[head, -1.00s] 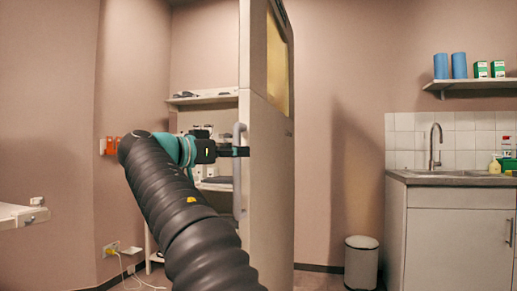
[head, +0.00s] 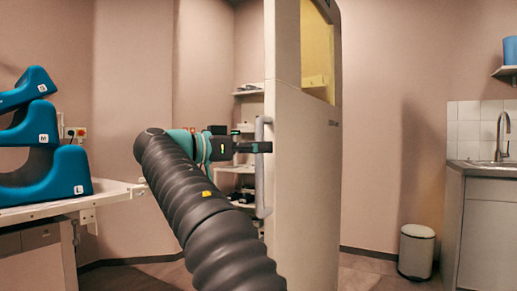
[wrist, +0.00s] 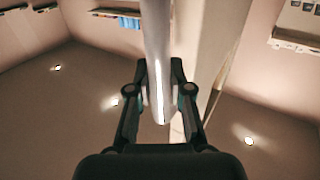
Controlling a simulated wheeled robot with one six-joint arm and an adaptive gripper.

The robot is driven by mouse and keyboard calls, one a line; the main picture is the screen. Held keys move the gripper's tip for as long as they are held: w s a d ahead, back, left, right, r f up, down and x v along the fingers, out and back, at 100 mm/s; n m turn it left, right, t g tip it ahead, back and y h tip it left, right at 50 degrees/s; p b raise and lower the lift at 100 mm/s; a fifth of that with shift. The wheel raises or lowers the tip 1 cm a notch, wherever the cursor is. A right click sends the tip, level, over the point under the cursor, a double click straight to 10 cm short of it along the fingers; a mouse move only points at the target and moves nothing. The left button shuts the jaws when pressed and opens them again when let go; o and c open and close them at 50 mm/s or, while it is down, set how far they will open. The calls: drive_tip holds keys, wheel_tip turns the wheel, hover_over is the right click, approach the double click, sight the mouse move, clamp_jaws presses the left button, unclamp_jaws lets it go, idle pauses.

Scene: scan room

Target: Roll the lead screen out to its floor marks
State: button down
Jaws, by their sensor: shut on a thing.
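The lead screen (head: 304,170) is a tall pale panel with a yellowish window (head: 317,52) in its upper part. It stands upright right of centre in the head view. A vertical grey handle (head: 260,185) runs along its left edge. My gripper (head: 262,147) is shut on this handle at about its upper part. In the wrist view the handle (wrist: 158,50) passes between the two fingers of my gripper (wrist: 160,85). The screen's foot and the floor marks are not in view.
A table (head: 115,192) with blue positioning cushions (head: 45,180) stands at the left. A shelf unit (head: 240,172) is partly hidden behind my arm and the screen. A white bin (head: 416,252) and a sink cabinet (head: 490,225) stand at the right. Some floor shows between screen and bin.

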drive_tip(key=shift+s, duration=0.15)
drive_tip(key=c, duration=1.1)
unclamp_jaws()
drive_tip(key=shift+a, duration=0.1)
drive_tip(key=shift+o, duration=0.2)
drive_tip(key=v, duration=1.2)
drive_tip(key=shift+s+r, duration=0.1)
